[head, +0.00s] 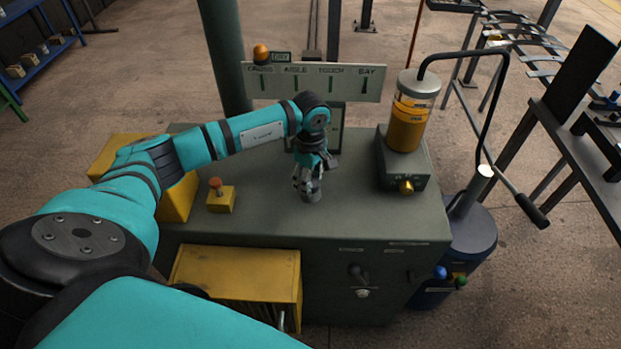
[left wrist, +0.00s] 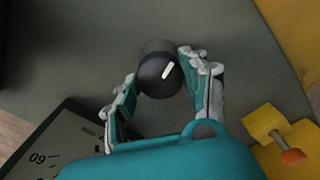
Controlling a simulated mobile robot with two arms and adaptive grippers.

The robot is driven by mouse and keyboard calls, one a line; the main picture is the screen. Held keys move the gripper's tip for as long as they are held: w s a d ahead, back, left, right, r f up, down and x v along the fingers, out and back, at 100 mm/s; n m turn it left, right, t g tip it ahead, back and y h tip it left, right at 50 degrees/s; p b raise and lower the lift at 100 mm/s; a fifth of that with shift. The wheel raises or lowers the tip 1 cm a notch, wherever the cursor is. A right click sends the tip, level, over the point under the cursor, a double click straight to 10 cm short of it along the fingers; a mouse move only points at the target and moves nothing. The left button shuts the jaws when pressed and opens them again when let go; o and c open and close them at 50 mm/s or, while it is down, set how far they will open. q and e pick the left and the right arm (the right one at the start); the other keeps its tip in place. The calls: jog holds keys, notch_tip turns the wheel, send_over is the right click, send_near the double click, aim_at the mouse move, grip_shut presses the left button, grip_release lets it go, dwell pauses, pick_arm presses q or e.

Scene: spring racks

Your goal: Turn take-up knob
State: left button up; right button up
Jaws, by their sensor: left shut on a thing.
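The take-up knob (left wrist: 158,76) is a dark round knob with a white pointer line on its top, in the left wrist view. It stands on the grey-green cabinet top. In the head view only its grey lower part (head: 312,196) shows under the fingers. My left gripper (head: 308,186) reaches down onto it from above. In the left wrist view the left gripper's fingers (left wrist: 158,85) are on either side of the knob, shut on it. The pointer line slants up to the right there. My right gripper is not in view.
A yellow box with an orange-red button (head: 215,188) stands left of the knob on the cabinet top (head: 265,215). A sign panel (head: 313,82) with several small levers is behind. An amber cylinder (head: 408,120) stands at the right. A yellow box (head: 236,275) is at the cabinet's front.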

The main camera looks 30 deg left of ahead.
pick_arm(q)
jog(key=shift+n, duration=0.4)
jog(key=n+b, duration=0.1)
jog(key=n, duration=0.2)
jog(key=shift+b, duration=0.35)
jog(key=n+b, duration=0.1)
jog(key=n, duration=0.4)
jog(key=n+b, duration=0.1)
jog(key=n, duration=0.4)
jog(key=shift+n, duration=0.4)
jog(key=n, duration=0.5)
jog(key=shift+n, duration=0.3)
jog(key=shift+r, duration=0.1)
jog(key=o, duration=1.2)
jog(key=shift+c, duration=0.2)
